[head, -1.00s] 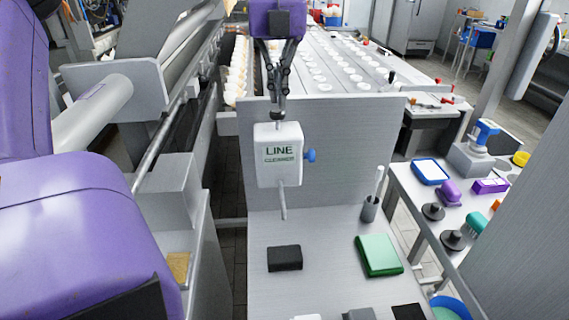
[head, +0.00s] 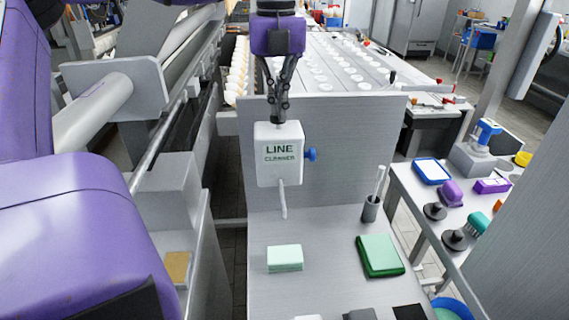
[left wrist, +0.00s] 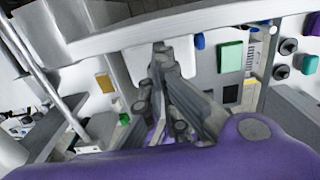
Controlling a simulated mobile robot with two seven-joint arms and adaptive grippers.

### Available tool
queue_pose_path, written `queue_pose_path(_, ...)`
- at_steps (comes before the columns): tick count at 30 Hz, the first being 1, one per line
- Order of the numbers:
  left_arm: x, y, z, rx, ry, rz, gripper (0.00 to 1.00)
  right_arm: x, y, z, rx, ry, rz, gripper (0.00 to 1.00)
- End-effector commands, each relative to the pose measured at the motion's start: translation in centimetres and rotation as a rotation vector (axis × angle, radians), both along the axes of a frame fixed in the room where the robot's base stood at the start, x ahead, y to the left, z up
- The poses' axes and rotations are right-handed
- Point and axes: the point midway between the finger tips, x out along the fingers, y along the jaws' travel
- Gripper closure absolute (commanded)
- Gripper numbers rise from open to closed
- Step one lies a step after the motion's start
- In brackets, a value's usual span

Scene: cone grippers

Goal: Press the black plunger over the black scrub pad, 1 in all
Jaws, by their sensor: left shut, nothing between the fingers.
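The white dispenser (head: 279,165), marked LINE CLEANER, hangs on the grey panel, with a blue knob on its right side and a spout below. My left gripper (head: 276,120) is shut, pointing down with its fingertips at the dispenser's top. It also shows in the left wrist view (left wrist: 160,48). The black plunger cannot be made out, hidden at the fingertips. Below the spout lies the scrub pad (head: 285,257), which now shows a pale mint-green top instead of black. My right gripper is not in view.
A green pad (head: 380,254) lies to the right on the shelf. A dark grey holder (head: 370,209) with a white handle stands behind it. More pads (head: 408,312) lie at the front edge. A side table (head: 420,197) at right holds brushes and trays.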

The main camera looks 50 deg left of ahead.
Motion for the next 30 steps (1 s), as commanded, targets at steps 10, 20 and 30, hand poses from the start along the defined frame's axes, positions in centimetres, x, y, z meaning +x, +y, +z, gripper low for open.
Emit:
queue_pose_path(10,-0.1,0.0,0.4,-0.001,0.005,0.0,1.0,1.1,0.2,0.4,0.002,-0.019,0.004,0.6)
queue_pose_path(20,-0.1,0.0,2.5,0.0,0.003,0.001,1.0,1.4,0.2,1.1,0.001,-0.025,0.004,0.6)
queue_pose_path(30,-0.1,0.0,3.2,-0.001,0.003,0.0,1.0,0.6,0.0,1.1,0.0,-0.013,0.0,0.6)
